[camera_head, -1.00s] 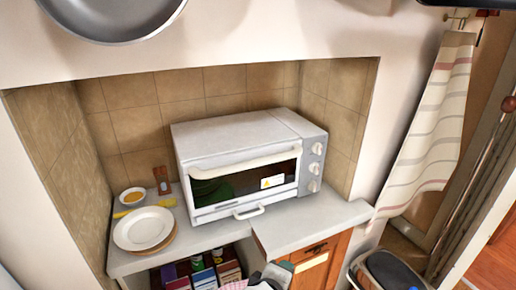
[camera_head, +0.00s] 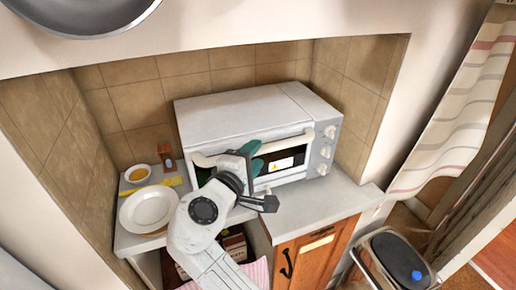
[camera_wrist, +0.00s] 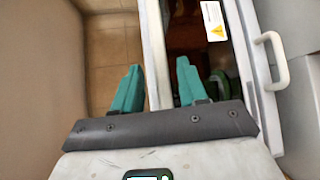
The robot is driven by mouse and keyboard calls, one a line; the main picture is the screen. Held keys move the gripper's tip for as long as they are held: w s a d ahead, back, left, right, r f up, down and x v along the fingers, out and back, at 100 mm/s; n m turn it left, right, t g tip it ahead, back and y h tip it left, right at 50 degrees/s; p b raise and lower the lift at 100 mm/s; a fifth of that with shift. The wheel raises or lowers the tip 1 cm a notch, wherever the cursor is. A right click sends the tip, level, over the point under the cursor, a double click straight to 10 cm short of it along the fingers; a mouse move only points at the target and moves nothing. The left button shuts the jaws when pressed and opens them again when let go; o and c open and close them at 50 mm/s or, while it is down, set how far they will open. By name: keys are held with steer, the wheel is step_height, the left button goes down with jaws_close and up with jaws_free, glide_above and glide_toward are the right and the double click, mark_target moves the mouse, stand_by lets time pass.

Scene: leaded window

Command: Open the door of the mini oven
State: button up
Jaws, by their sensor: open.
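The white mini oven (camera_head: 235,112) stands on the counter in the tiled alcove, its door appearing closed. The pale door handle (camera_head: 208,160) runs along the top of the dark glass door (camera_head: 287,160), partly hidden by my gripper. My gripper (camera_head: 252,157) is at the middle of the door front, with teal fingers open. In the wrist view, a white bar, which looks like the handle or door's upper edge (camera_wrist: 155,50), runs between the open fingers (camera_wrist: 158,88). I cannot tell if they touch it. The lower small handle (camera_wrist: 281,62) is to the right there.
A white plate (camera_head: 148,208), a small bowl (camera_head: 136,173) and a wooden shaker (camera_head: 166,158) stand left of the oven. A pan (camera_head: 85,15) hangs above. A lidded bin (camera_head: 395,262) stands at lower right. The counter right of the arm (camera_head: 315,205) is clear.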

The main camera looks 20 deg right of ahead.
steer(key=shift+x, duration=1.25)
steer(key=shift+c, duration=0.2)
jaws_close()
